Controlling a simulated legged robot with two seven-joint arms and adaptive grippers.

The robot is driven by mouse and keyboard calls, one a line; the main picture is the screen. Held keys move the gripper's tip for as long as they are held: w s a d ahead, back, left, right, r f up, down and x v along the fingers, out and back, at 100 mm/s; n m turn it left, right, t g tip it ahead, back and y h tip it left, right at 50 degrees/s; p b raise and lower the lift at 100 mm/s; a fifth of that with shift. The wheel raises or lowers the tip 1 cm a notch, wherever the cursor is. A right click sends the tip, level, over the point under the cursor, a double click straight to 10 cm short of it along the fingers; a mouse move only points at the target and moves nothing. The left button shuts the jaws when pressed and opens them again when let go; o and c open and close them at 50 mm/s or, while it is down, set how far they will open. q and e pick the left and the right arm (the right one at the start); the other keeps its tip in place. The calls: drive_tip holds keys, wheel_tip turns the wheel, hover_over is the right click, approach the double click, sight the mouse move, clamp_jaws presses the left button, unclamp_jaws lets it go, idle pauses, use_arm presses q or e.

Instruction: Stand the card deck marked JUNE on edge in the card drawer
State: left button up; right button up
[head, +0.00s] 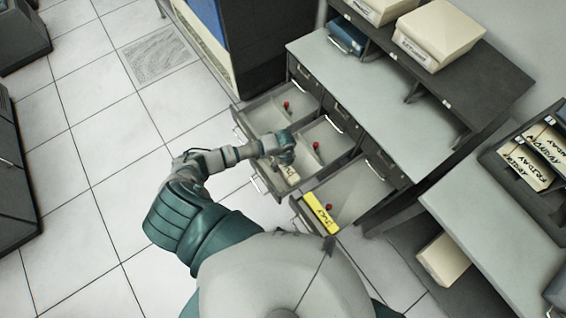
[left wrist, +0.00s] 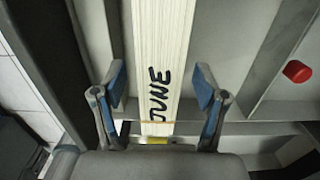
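The JUNE deck (head: 290,173), cream with black lettering, is in the middle open card drawer (head: 327,137), near its front end and partly hidden by my left gripper (head: 286,158). In the left wrist view the JUNE deck (left wrist: 160,65) shows its marked edge face, with a thin band across it. My left gripper (left wrist: 162,103) is open, with one blue-padded finger on each side of the deck and a visible gap on both sides. My right gripper is not in view.
Another open drawer (head: 262,118) lies behind and one in front, holding a yellow deck (head: 320,214). Red knobs (head: 316,146) stand in the drawers. The grey desktop (head: 385,105) is clear in the middle. A rack of marked decks (head: 527,165) stands at right.

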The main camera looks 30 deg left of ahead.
use_arm(q)
wheel_tip(320, 180, up, 12)
drive_tip(key=shift+d, duration=0.2)
idle(0.4)
drive_tip(key=shift+s+f, duration=0.1)
drive_tip(key=shift+d, duration=0.1)
